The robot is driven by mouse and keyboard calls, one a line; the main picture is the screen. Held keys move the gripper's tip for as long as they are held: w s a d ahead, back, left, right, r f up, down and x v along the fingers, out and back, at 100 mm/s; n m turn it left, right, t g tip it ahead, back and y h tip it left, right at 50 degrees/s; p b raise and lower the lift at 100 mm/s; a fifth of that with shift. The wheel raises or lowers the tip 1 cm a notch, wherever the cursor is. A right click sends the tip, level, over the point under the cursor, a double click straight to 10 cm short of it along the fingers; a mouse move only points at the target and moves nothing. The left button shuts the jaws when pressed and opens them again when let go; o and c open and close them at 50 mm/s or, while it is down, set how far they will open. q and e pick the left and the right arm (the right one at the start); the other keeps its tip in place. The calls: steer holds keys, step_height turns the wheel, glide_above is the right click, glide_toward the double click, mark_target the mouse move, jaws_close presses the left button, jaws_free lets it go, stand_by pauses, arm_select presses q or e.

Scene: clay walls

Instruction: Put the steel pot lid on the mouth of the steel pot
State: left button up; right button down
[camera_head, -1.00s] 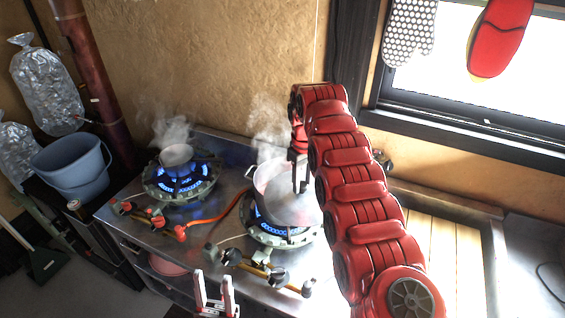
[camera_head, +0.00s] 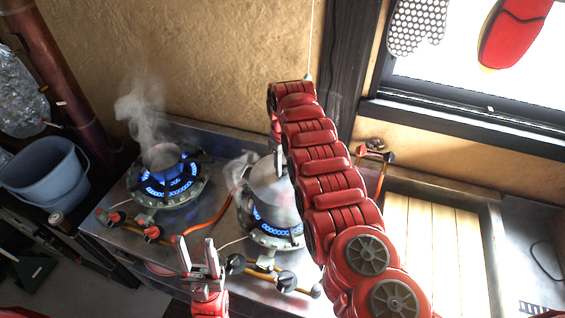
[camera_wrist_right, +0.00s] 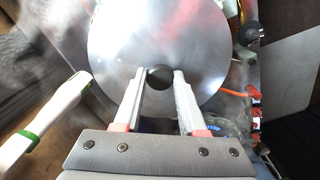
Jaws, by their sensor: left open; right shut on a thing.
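The steel pot (camera_head: 284,216) stands on the right burner, partly hidden behind my right arm. The steel pot lid (camera_wrist_right: 160,35) is a round, shiny disc with a black knob (camera_wrist_right: 160,77). My right gripper (camera_wrist_right: 160,75) is shut on that knob. In the head view the lid (camera_head: 266,178) shows as a grey surface over the pot's mouth, and steam comes out at its left side. I cannot tell whether it touches the rim all round. My right gripper is mostly hidden there by its arm. My left gripper (camera_head: 212,262) is open and empty in front of the stove.
A smaller pot (camera_head: 163,158) steams on the lit left burner (camera_head: 170,188). An orange hose (camera_head: 212,212) runs between the burners. A blue bucket (camera_head: 45,172) stands at the left. Wooden slats (camera_head: 430,245) lie right of my arm. A white handle with a green band (camera_wrist_right: 45,125) shows in the wrist view.

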steer(key=shift+w+f, duration=0.15)
steer(key=shift+w, duration=0.05)
steer(key=c, duration=0.8)
jaws_free()
steer(key=shift+c, duration=0.2)
steer(key=o, duration=0.4)
steer(key=shift+s+d, duration=0.15)
steer(key=shift+c, duration=0.2)
